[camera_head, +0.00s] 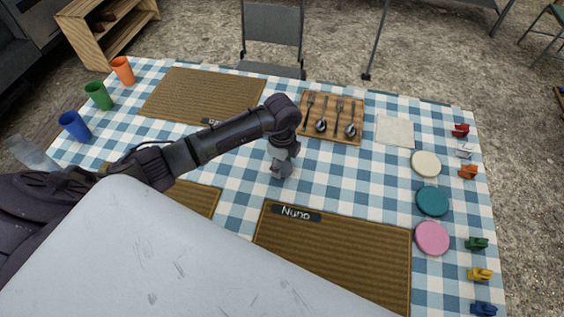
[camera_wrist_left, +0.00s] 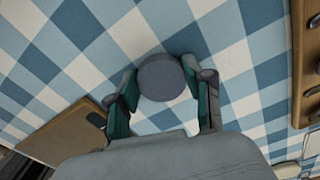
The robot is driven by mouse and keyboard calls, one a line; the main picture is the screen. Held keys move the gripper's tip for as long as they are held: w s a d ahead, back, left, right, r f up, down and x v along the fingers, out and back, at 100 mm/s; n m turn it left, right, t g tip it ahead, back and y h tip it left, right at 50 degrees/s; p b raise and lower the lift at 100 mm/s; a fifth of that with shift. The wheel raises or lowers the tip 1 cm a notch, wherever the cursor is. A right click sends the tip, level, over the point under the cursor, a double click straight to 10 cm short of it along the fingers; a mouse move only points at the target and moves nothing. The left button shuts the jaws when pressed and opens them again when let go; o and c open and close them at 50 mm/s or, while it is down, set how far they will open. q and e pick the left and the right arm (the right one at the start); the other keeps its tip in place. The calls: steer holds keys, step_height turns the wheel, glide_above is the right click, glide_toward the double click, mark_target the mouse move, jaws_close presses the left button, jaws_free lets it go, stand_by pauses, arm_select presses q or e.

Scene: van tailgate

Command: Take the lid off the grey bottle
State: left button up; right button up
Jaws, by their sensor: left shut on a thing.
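The grey bottle shows in the left wrist view as a round grey top (camera_wrist_left: 161,77) seen from above, between my left gripper's fingers. My left gripper (camera_wrist_left: 163,92) is shut on it, with one green-padded finger on each side. In the head view my left gripper (camera_head: 283,152) points down over the middle of the table, and a small grey part of the bottle (camera_head: 280,169) shows below it. The gripper hides most of the bottle. I cannot tell whether the lid is apart from the body. My right gripper is in neither view.
The checked table holds woven mats (camera_head: 335,262), a wooden cutlery tray (camera_head: 333,101), a cloth (camera_head: 395,131), cream, teal and pink plates (camera_head: 432,238), and several small coloured clips (camera_head: 479,274) at the right. Blue, green and orange cups (camera_head: 98,95) stand at the far left.

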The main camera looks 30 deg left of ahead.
mark_target(282, 166)
arm_select(q)
steer(key=shift+f, duration=0.15)
steer(key=o, duration=1.3)
step_height(282, 166, up, 12)
steer(key=shift+r+b, duration=0.2)
steer(key=shift+b, duration=0.3)
